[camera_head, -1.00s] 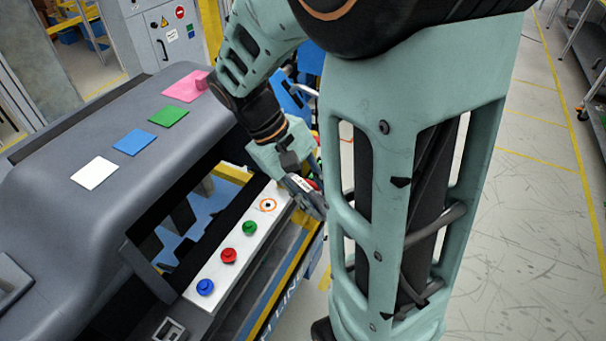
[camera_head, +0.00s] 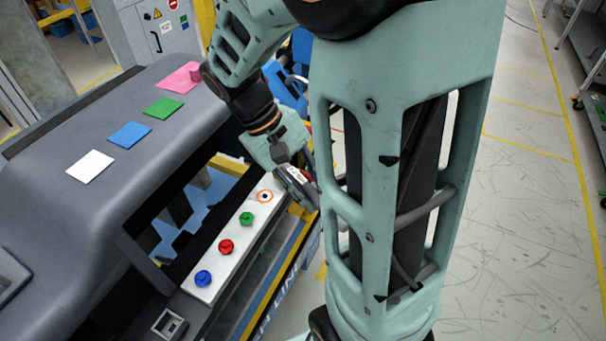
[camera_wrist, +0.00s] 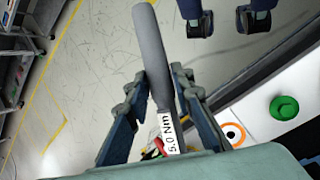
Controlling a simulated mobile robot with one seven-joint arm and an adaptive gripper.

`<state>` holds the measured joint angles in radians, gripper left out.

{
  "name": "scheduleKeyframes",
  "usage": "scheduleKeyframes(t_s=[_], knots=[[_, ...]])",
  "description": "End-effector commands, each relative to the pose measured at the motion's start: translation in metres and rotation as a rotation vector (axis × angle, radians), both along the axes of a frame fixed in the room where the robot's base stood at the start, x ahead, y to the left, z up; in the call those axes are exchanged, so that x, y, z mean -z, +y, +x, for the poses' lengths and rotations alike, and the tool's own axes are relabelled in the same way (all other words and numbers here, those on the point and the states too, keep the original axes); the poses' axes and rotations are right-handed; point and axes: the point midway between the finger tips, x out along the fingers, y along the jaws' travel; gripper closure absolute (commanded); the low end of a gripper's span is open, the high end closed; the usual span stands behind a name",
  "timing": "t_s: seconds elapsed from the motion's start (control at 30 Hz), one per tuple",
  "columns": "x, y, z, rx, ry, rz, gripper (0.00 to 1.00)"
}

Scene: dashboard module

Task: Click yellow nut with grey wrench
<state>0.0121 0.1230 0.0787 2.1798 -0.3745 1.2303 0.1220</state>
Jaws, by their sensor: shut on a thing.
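My gripper (camera_wrist: 157,88) is shut on the grey wrench (camera_wrist: 150,50). In the wrist view the grey handle runs up between the fingers, and a white "5.0 Nm" label (camera_wrist: 170,133) shows near the palm. The wrench's head is hidden. In the head view my gripper (camera_head: 297,186) is just right of the far end of the white panel (camera_head: 213,275). An orange ring with a dark centre (camera_head: 265,196) is on this panel, and it also shows in the wrist view (camera_wrist: 234,133). I cannot make out a yellow nut.
Green (camera_head: 246,218), red (camera_head: 226,247) and blue (camera_head: 203,278) buttons line the panel. White, blue, green and pink squares lie on the grey dashboard (camera_head: 60,145). A partly hidden red thing (camera_wrist: 155,149) is beside the wrench. Open floor lies to the right.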

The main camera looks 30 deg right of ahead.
Motion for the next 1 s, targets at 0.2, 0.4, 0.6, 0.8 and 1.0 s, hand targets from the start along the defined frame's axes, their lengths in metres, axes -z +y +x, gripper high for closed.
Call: scheduleKeyframes(t_s=[0.2,0.4,0.6,0.8,1.0], knots=[[-0.0006,0.0029,-0.001,0.023,0.002,0.001,1.0],[-0.0013,0.005,-0.0011,0.041,0.002,0.001,1.0],[-0.0012,0.0055,-0.001,0.046,0.0,0.0,1.0],[-0.0013,0.0054,-0.001,0.047,0.0,0.0,1.0],[-0.0011,0.0067,-0.0009,0.058,-0.001,0.0,1.0]])
